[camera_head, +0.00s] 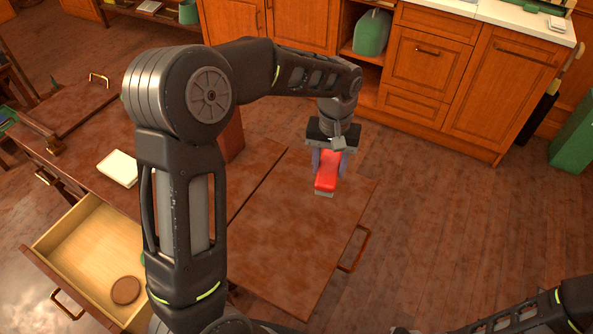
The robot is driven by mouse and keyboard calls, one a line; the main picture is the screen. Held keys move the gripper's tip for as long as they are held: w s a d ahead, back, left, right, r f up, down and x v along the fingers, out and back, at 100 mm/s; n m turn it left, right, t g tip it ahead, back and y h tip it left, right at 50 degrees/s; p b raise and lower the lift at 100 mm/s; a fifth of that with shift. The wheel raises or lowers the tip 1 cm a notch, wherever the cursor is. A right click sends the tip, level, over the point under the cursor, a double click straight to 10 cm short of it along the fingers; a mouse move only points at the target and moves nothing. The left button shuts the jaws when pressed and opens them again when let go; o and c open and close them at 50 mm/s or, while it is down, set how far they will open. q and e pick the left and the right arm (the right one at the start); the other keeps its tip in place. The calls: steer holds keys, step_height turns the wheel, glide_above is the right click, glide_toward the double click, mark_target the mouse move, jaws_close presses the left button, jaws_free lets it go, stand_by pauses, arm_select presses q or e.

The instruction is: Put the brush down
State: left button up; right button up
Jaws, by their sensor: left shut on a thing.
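The brush (327,175) shows as a red handle with a paler strip at its lower end. My left gripper (330,161) comes down over it from above, with its fingers on both sides of the red part, shut on it. The brush is over the far right part of the brown wooden tabletop (290,235). I cannot tell whether it touches the wood. The bristles are not clearly visible. My right arm shows at the bottom right corner, but its gripper is not clearly in view.
An open drawer (75,222) at the left holds a round brown disc (125,290). A pale notepad (118,168) lies on the desk at the left. Wooden cabinets (430,65) stand at the back, with a green container (371,33) in an open shelf. The tabletop around the brush looks clear.

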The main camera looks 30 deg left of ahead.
arm_select(q)
steer(key=d+m, duration=0.1)
steer(key=w+d+m, duration=0.1)
steer(key=m, duration=0.1)
steer(key=shift+w+d+r, duration=0.15)
steer(key=shift+w+d, duration=0.05)
steer(key=shift+d, duration=0.15)
steer(key=shift+r, duration=0.1)
